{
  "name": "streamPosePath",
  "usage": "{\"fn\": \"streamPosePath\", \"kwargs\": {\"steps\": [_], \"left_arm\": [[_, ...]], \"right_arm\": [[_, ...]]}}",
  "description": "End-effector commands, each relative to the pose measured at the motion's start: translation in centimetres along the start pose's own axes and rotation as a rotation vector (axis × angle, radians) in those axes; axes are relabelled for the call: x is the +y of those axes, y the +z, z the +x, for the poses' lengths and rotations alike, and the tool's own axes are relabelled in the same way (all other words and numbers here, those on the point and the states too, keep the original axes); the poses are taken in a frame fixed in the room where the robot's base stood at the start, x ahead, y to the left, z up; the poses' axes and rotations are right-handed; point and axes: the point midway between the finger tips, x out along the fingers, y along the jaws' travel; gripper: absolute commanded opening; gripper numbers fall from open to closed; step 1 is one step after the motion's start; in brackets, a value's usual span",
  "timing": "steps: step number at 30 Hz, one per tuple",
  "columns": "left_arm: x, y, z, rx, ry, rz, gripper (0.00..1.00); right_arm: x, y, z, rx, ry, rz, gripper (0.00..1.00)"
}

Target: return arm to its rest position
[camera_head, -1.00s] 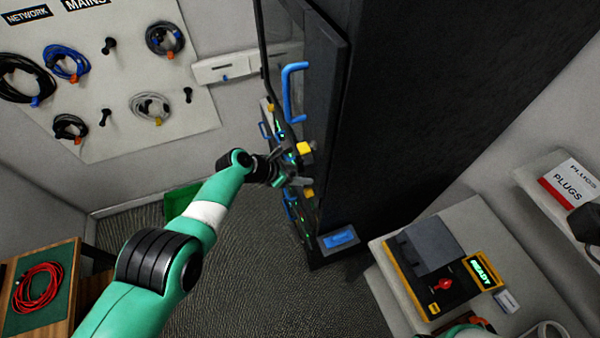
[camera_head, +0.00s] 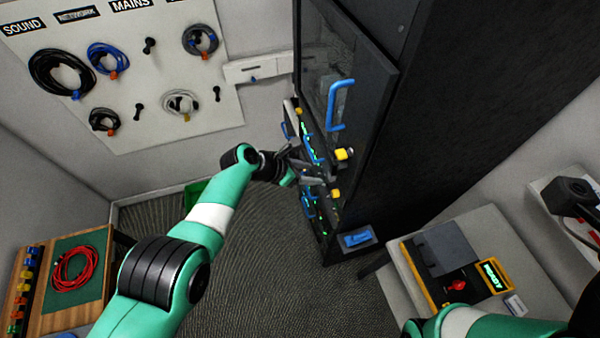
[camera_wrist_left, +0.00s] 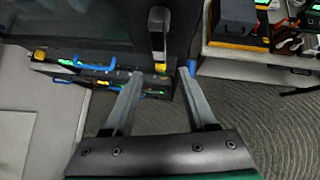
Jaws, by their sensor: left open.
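My left arm reaches in from the lower left of the head view. Its gripper (camera_head: 318,166) is open and appears empty, in front of the equipment rack (camera_head: 440,130). The rack's lower front has blue handles, yellow parts and green lights. In the wrist view, the spread fingers of my left gripper (camera_wrist_left: 161,74) show with the rack front behind them. I cannot tell whether they touch the rack. Part of my right arm shows at the lower right of the head view, but its gripper is out of view.
The rack's glass door (camera_head: 340,75) has a blue handle (camera_head: 340,104). A board with hanging cables (camera_head: 135,128) is on the back wall. A wooden bench (camera_head: 40,318) with a red cable (camera_head: 75,269) stands at left. A tester (camera_head: 458,284) stands on the right table. Carpet lies between.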

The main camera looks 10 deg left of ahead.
Motion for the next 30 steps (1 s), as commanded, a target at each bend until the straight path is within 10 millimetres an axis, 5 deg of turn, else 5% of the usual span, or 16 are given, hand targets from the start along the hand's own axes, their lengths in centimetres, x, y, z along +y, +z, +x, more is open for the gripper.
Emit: {"fn": "streamPosePath", "kwargs": {"steps": [11, 15, 19, 23, 26, 30], "left_arm": [[0.1, -0.1, 0.0, 0.0, 0.001, -0.001, 0.57], [-0.2, -1.7, 0.7, 0.009, -0.003, -0.013, 0.57], [2.5, 1.7, -0.9, -0.07, 0.098, 0.085, 0.57], [5.9, 7.3, -5.4, -0.163, 0.29, 0.325, 0.57], [7.6, 12.0, -10.6, -0.212, 0.485, 0.59, 0.57], [7.7, 17.8, -20.2, -0.21, 0.82, 0.994, 0.57]], "right_arm": [[0.0, 0.0, 0.0, 0.0, 0.0, 0.0, 0.0], [0.0, 0.0, 0.0, 0.0, 0.0, 0.0, 0.0], [0.0, 0.0, 0.0, 0.0, 0.0, 0.0, 0.0], [0.0, 0.0, 0.0, 0.0, 0.0, 0.0, 0.0], [0.0, 0.0, 0.0, 0.0, 0.0, 0.0, 0.0], [0.0, 0.0, 0.0, 0.0, 0.0, 0.0, 0.0]]}}
